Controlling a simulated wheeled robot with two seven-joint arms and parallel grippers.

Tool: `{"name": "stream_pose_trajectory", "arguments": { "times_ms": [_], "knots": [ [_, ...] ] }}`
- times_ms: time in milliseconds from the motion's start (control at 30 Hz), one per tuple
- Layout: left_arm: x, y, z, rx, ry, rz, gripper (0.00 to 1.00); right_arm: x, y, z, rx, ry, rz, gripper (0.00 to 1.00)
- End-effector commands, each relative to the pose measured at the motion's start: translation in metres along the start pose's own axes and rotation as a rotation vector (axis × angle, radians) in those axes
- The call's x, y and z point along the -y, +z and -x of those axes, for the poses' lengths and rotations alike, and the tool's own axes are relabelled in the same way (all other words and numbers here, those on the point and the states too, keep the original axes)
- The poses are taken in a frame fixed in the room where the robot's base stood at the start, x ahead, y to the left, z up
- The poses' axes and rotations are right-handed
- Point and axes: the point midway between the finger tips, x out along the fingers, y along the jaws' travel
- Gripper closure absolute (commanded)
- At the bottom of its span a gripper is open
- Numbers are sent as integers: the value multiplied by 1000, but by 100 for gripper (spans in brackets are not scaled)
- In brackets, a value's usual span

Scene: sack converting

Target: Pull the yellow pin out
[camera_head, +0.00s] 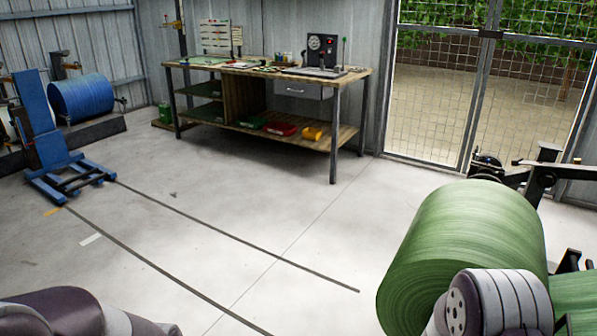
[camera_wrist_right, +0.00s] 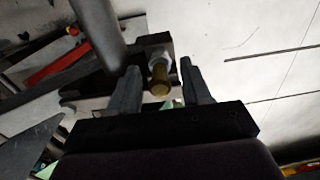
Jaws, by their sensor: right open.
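The yellow pin (camera_wrist_right: 159,80) shows in the right wrist view as a short brass-yellow cylinder with a pale collar behind it, set at a dark metal bracket (camera_wrist_right: 157,42). My right gripper (camera_wrist_right: 159,66) is open, with one finger on each side of the pin. Gaps show between the pin and both fingers. In the head view my right arm crosses the green roll, and its gripper is hidden. I cannot make out the pin for certain there. My left arm shows at the lower left of the head view, but its gripper is not in view.
A large green roll (camera_head: 468,250) stands at the right, with a black frame (camera_head: 540,172) behind it. A workbench (camera_head: 262,72) is at the back, beside a mesh gate (camera_head: 440,95). A blue stand (camera_head: 60,150) is at the left. The middle floor is clear.

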Motion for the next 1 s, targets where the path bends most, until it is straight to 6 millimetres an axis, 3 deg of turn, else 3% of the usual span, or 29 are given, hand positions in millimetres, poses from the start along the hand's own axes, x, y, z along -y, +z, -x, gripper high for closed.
{"name": "stream_pose_trajectory", "arguments": {
  "times_ms": [1000],
  "knots": [
    [0,0,5,0,0,0,57,0,0,1,0,0,-1,52]
  ]
}}
